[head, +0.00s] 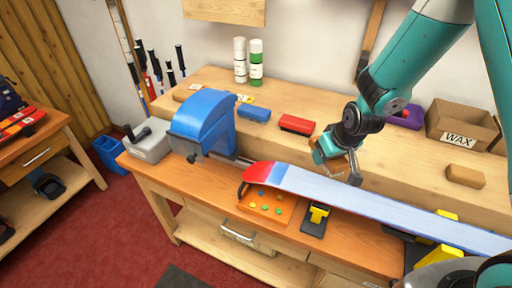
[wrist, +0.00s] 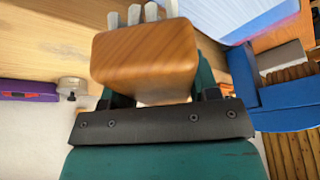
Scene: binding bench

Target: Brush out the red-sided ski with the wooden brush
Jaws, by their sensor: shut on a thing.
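The ski (head: 380,203) lies base up along the front of the bench, with a red and blue tip at the left and a pale blue-white base. Little of its side edge shows, so I cannot tell its side colour. My gripper (head: 342,166) is at the ski's far edge, right of the tip. It is shut on the wooden brush (wrist: 146,58), a brown block with pale bristle tufts at its far end in the wrist view. The ski (wrist: 225,14) shows there at the upper right, apart from the brush in that picture. I cannot tell their height gap.
A blue vise-like machine (head: 203,120) stands left of the ski tip. An orange tray (head: 262,213) and a black and yellow clamp (head: 316,217) sit before the ski. Blue (head: 254,113) and red (head: 297,124) blocks, spray cans and a WAX box (head: 461,126) stand behind.

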